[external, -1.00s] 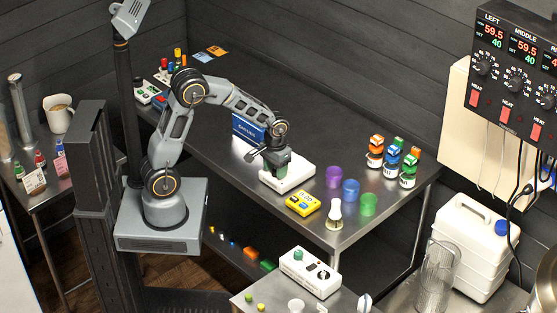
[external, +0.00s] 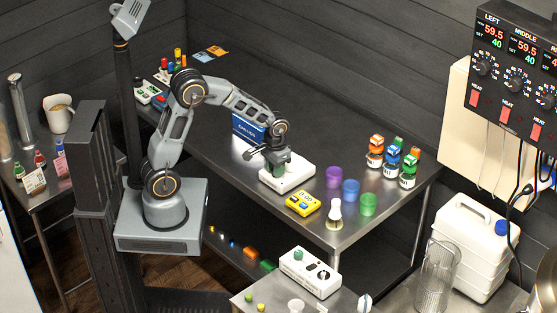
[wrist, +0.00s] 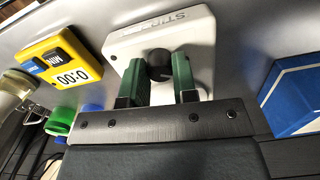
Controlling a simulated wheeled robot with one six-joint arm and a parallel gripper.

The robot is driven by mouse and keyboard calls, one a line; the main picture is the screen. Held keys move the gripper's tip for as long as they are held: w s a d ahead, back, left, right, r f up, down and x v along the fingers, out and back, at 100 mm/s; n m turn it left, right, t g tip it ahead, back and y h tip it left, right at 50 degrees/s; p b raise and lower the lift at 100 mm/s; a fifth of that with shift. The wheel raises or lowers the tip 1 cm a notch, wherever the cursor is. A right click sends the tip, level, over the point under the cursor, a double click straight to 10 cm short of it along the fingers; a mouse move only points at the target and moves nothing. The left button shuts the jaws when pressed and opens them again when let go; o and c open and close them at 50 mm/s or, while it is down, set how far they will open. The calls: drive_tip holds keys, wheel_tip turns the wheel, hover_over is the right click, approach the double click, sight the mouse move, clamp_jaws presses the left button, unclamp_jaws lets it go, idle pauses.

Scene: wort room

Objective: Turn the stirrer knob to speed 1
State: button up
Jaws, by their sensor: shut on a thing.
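The stirrer is a white box (external: 296,179) on the steel bench, under my gripper in the external view. It also shows in the wrist view (wrist: 196,48), with part of a label at its far edge. Its dark round knob (wrist: 159,64) sits between the two green fingers of my gripper (wrist: 160,78). The gripper is shut on the knob. The speed marks and the knob's pointer cannot be read. In the external view my gripper (external: 277,168) hides the knob.
A yellow timer (external: 302,203) stands close to the stirrer's front. Purple, blue and green cups (external: 351,190) stand to the right. A blue box (external: 248,128) is just behind the gripper. Small capped bottles (external: 391,157) stand at the bench's right end. The bench's middle back is clear.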

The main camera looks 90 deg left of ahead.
drive_tip(key=m, duration=0.4)
drive_tip(key=shift+b, duration=0.3)
drive_tip(key=shift+m, duration=1.6)
drive_tip(key=o, duration=0.9)
drive_tip(key=shift+r, duration=0.1)
wheel_tip(320, 180, up, 14)
drive_tip(key=shift+f+b, duration=0.15)
drive_tip(key=shift+b, duration=0.2)
